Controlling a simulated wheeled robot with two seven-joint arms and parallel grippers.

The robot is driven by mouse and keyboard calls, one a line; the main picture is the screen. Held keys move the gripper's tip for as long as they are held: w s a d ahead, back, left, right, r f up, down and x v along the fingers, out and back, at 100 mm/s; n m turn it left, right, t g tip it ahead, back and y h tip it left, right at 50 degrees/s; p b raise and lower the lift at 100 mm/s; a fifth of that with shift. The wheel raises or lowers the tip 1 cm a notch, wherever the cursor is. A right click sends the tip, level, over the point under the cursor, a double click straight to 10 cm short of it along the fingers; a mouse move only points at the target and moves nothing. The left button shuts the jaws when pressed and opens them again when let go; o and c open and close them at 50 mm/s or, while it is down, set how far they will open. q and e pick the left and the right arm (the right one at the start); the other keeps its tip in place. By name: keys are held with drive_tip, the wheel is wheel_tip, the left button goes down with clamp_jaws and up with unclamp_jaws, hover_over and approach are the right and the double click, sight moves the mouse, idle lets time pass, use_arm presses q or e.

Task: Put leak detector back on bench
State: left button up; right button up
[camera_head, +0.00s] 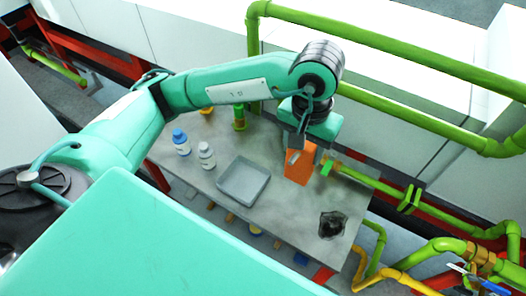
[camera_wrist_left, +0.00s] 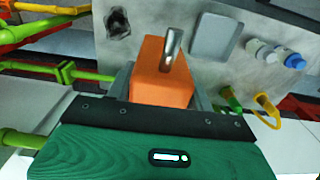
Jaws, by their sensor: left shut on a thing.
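The leak detector appears to be the orange block (camera_head: 299,165) at the far right part of the grey bench (camera_head: 290,220) in the head view. In the left wrist view the orange block (camera_wrist_left: 160,86) has a shiny metal piece on it. My left gripper (camera_head: 300,146) comes from above and is shut on the block, with a grey finger on each side in the wrist view. The block overlaps the bench's back edge in the picture; I cannot tell whether it touches the top. My right gripper is not in view.
A shallow grey tray (camera_head: 243,181), a blue-capped bottle (camera_head: 181,142) and a white bottle (camera_head: 206,155) stand on the bench. A dark patch (camera_head: 331,224) lies near its right end. Green pipes (camera_head: 385,190) run close behind and right.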

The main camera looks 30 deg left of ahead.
sight(296, 177)
use_arm(q)
drive_tip(key=f, duration=0.2)
drive_tip(key=s+f+p, duration=0.1)
drive_tip(key=f, duration=0.1)
drive_tip(key=shift+s+f, duration=0.15)
drive_tip(key=shift+s, duration=0.05)
wheel_tip(296, 177, down, 6)
drive_tip(key=shift+w+r+p, duration=0.15)
drive_tip(key=shift+r+p, duration=0.05)
drive_tip(key=shift+p, duration=0.5)
wheel_tip(296, 177, down, 9)
drive_tip(key=p, duration=0.2)
drive_tip(key=shift+f+p, duration=0.15)
drive_tip(key=shift+p, duration=0.15)
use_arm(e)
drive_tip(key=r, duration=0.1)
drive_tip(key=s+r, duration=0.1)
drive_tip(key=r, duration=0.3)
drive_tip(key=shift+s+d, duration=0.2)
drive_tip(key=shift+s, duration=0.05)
use_arm(q)
drive_tip(key=shift+w, duration=0.1)
drive_tip(key=shift+f, duration=0.15)
drive_tip(key=o, duration=1.2)
drive_tip(key=shift+c, duration=0.2)
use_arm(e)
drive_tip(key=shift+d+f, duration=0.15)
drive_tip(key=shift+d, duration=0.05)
